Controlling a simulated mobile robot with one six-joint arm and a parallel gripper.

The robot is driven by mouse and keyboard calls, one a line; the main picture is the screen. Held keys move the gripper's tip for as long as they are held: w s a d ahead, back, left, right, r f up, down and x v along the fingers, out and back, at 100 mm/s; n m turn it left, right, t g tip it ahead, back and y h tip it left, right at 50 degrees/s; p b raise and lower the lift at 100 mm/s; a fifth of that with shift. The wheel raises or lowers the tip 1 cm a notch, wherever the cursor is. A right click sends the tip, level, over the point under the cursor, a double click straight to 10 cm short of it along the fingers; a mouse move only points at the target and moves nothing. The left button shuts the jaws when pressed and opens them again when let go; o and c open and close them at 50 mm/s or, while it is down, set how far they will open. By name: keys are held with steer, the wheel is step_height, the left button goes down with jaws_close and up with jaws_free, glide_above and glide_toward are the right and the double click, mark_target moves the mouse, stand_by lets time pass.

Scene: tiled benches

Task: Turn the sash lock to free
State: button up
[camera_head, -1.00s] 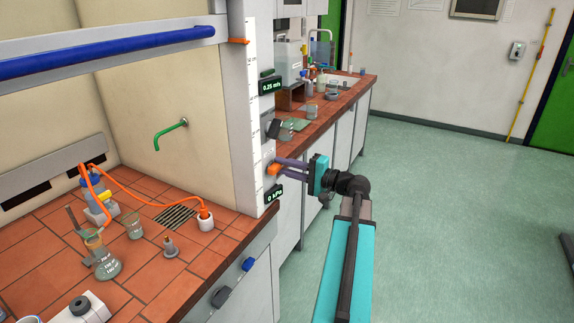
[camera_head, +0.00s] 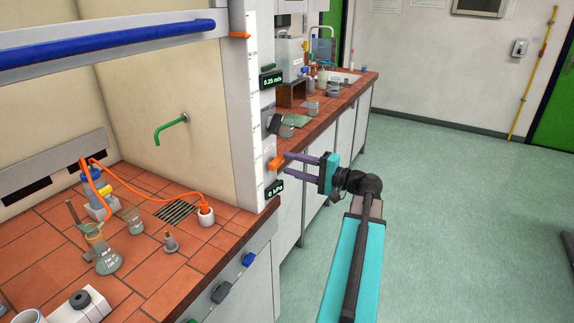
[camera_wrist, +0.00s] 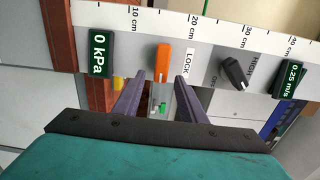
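The sash lock is an orange lever (camera_head: 272,164) on the white scaled post of the fume hood. In the wrist view the orange lever (camera_wrist: 162,62) lies across the post, with the word LOCK (camera_wrist: 188,63) beside it. No FREE label is readable. My gripper (camera_head: 286,163) is at the right of the lever in the head view. In the wrist view my gripper (camera_wrist: 158,77) is open, its two purple fingers apart and empty. The lever is ahead of the gap between the fingertips and appears clear of them.
A 0 kPa display (camera_wrist: 98,54) and a black HIGH/OFF knob (camera_wrist: 234,73) flank the lever on the post. The 0.25 m/s display (camera_head: 271,79) is higher up. A tiled side bench (camera_head: 345,97) with glassware stands behind. The green floor (camera_head: 450,200) at right is clear.

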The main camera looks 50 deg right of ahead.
steer(key=b+v, duration=0.2)
steer(key=v, duration=0.8)
steer(key=shift+s, duration=0.3)
